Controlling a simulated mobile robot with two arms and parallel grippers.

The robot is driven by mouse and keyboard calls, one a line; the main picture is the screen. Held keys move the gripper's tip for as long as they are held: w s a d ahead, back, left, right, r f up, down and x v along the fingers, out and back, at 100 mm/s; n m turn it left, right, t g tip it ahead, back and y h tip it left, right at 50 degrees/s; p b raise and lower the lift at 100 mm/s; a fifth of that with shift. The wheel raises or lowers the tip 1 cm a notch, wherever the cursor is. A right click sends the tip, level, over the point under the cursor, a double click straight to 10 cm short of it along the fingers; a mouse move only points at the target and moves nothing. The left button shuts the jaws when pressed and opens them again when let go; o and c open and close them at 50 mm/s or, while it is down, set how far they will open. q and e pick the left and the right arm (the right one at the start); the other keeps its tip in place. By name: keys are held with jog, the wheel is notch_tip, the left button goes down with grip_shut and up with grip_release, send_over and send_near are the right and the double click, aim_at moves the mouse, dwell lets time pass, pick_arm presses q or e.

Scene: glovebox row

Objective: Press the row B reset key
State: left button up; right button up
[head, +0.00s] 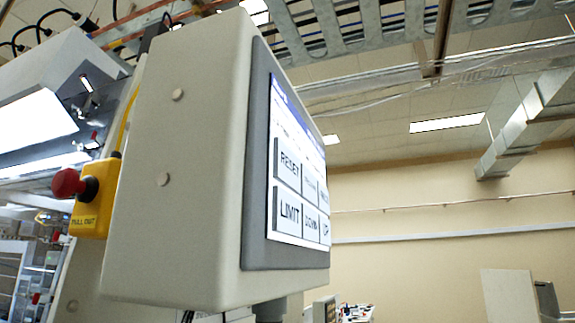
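A beige control panel box (178,190) fills the middle of the head view, close to me and seen at a steep angle from its side. Its screen (297,150) sits in a grey bezel (256,180) and faces right. A key labelled RESET (289,165) is at the upper left of the screen's keys. A key labelled LIMIT (289,212) is below it. Other keys to the right are foreshortened; one below reads DOWN and one reads UP. No row letter is readable on the panel. Neither of my grippers is in view.
A yellow box (95,205) with a red emergency-stop button (68,183), marked PULL OUT, is on the panel's left side. Lit glovebox equipment (35,120) stands at left. A beige cabinet (510,296) is at lower right. Open space lies right of the panel.

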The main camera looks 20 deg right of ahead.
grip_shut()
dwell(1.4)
